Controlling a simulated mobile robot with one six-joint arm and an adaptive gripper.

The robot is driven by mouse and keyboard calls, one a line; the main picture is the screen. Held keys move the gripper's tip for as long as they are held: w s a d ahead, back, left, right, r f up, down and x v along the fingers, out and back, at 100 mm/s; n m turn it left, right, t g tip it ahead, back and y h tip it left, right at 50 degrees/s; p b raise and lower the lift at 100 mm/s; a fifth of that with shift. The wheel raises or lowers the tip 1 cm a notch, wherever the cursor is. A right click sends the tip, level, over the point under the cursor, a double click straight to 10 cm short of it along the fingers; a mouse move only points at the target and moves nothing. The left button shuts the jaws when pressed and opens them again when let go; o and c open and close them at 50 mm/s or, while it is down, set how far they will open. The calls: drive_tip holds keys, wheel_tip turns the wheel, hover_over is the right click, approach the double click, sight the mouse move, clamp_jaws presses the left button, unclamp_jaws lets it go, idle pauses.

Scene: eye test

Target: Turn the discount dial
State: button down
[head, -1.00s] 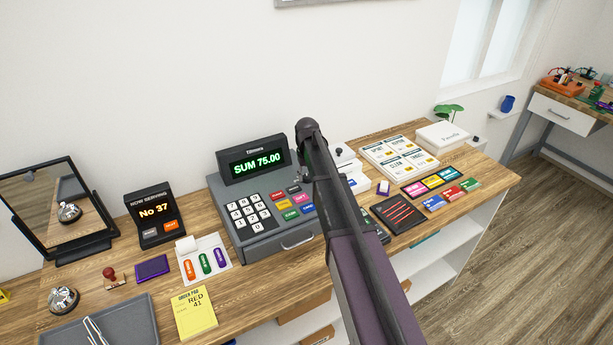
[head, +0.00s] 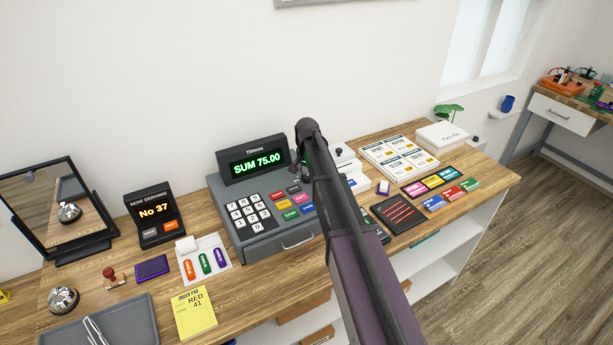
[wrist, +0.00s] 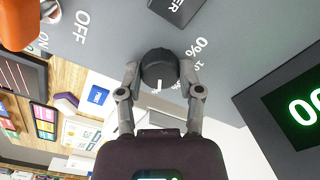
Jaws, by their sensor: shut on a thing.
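The discount dial (wrist: 157,64) is a dark round knob with a white pointer mark on a grey panel in the wrist view. My gripper (wrist: 160,80) is shut on it, one finger on each side. The pointer faces the lower edge of the picture. A "0%" label (wrist: 196,48) and a partly covered label sit to the dial's right. In the head view, the grey cash register (head: 265,249) stands on the counter and its display (head: 256,161) reads "SUM 75.00". My arm covers the register's right side there, hiding the dial and my gripper.
In the wrist view, an orange part (wrist: 18,22) near an "OFF" label and a black key (wrist: 178,8) lie close by on the panel.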

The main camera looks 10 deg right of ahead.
drive_tip(key=shift+s, duration=0.15)
drive_tip(key=shift+c, duration=1.3)
unclamp_jaws()
drive_tip(key=shift+w+n, duration=0.2)
drive_tip(key=shift+n, duration=0.1)
